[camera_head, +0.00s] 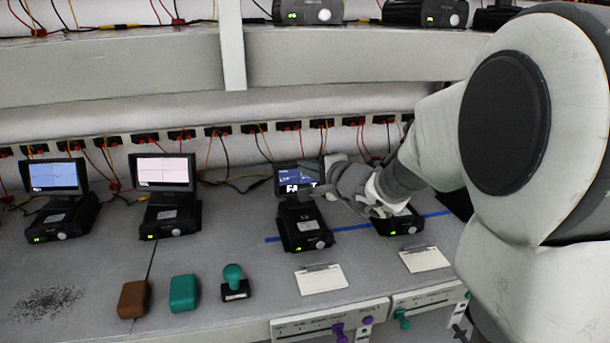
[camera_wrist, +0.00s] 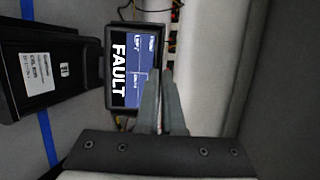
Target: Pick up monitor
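The monitor with the blue screen reading FAULT (camera_head: 297,180) stands behind a black device on the bench, right of centre. In the wrist view this monitor (camera_wrist: 124,62) appears turned sideways, its screen facing the camera. My gripper (camera_head: 308,192) reaches in from the right in front of it and hides part of the screen. In the wrist view my gripper's fingers (camera_wrist: 162,76) lie close together, with a narrow gap between them, at the screen's edge. I cannot tell whether they touch the monitor.
Two other monitors, one blue (camera_head: 54,175) and one pale (camera_head: 163,171), stand with devices to the left. A brown block (camera_head: 133,299), a green block (camera_head: 183,293) and a green stamp (camera_head: 234,284) lie in front. A shelf (camera_head: 340,55) crosses above; cables hang behind.

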